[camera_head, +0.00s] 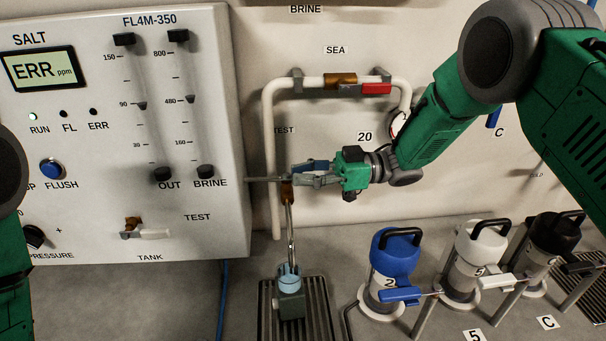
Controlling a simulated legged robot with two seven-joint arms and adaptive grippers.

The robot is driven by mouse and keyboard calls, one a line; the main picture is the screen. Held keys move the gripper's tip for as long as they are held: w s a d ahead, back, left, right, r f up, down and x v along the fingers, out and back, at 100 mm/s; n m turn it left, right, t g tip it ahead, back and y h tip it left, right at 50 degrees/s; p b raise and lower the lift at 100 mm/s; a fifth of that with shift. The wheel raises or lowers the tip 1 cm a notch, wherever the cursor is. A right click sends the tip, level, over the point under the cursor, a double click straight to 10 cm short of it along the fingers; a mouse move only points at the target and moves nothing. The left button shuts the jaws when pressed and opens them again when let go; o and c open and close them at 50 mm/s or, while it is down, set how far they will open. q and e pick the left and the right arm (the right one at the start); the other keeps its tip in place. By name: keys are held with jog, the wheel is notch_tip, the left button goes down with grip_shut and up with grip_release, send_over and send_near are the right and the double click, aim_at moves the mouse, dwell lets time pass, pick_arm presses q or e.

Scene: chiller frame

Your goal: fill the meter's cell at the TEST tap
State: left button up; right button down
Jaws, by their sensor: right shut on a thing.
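The TEST tap (287,190) is a small brass valve at the end of a thin pipe from the panel's side. A thin, shiny line runs down from it to the meter. I cannot tell how much of that line is spout and how much is water. The meter (291,304) is a small dark grey-green block with a light blue cell (289,273) on top, upright under the tap. My right gripper (300,178) is shut at the tap, apparently on its handle, which the fingers mostly hide. My left gripper is out of view; only my left arm shows at the left edge.
The meter stands on a slotted drain grate (266,312). The panel (205,235) with its ERR display (40,70) fills the left. Blue (396,255), white (481,245) and black (556,235) capped canisters with levers stand at right. White piping (270,130) runs behind my right gripper.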

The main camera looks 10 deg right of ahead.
jog(key=shift+w+r, duration=0.15)
jog(key=c, duration=1.4)
grip_release()
jog(key=shift+c, duration=0.2)
jog(key=shift+w, duration=0.15)
jog(key=shift+a, duration=0.1)
jog(key=d, duration=1.2)
jog(key=shift+s+f, duration=0.2)
jog(key=shift+f, duration=0.05)
jog(key=shift+r, duration=0.1)
